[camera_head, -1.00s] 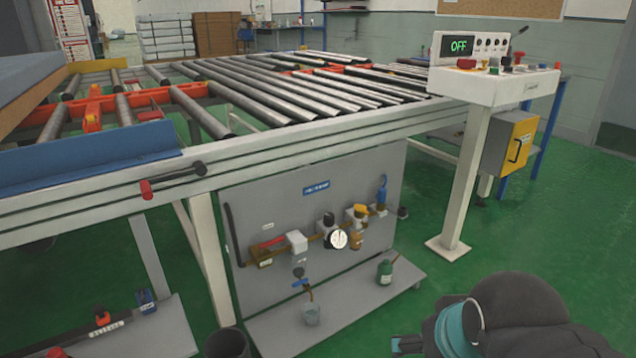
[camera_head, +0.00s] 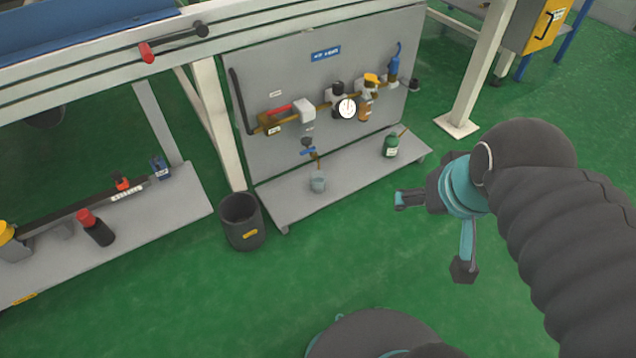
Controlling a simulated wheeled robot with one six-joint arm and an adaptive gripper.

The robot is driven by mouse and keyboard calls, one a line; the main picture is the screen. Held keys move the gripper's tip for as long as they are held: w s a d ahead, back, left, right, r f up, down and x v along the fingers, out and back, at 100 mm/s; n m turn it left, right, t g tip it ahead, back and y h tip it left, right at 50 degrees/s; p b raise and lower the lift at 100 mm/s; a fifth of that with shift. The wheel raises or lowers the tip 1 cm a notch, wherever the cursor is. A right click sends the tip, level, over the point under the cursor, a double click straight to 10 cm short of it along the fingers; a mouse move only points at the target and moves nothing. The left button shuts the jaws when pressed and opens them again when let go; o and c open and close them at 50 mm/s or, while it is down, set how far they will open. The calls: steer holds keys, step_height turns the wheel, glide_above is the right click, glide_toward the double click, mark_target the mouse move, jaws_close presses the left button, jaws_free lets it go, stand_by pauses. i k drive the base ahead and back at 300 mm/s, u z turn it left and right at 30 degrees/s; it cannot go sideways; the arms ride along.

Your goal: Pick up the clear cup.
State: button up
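The clear cup (camera_head: 317,182) stands upright on the low grey shelf (camera_head: 285,206) under the conveyor, below a small tap with a blue handle (camera_head: 306,151). It looks small and pale, and what is in it is too small to tell. My gripper (camera_head: 433,240) is to the right of the cup and nearer to me, over the green floor. Its two fingers are spread wide apart with nothing between them. It does not touch the cup.
A dark bin (camera_head: 242,222) stands on the floor left of the shelf. A grey panel (camera_head: 262,98) with pipes and a gauge (camera_head: 346,108) rises behind. Green floor (camera_head: 300,270) in front is clear.

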mark_target(317, 178)
steer(key=u, duration=1.2)
steer(key=k, duration=0.5)
steer(key=z, duration=2.05)
steer(key=i, duration=1.1)
steer(key=u, duration=2.05)
steer(key=i, duration=0.25)
steer(key=z, duration=0.05)
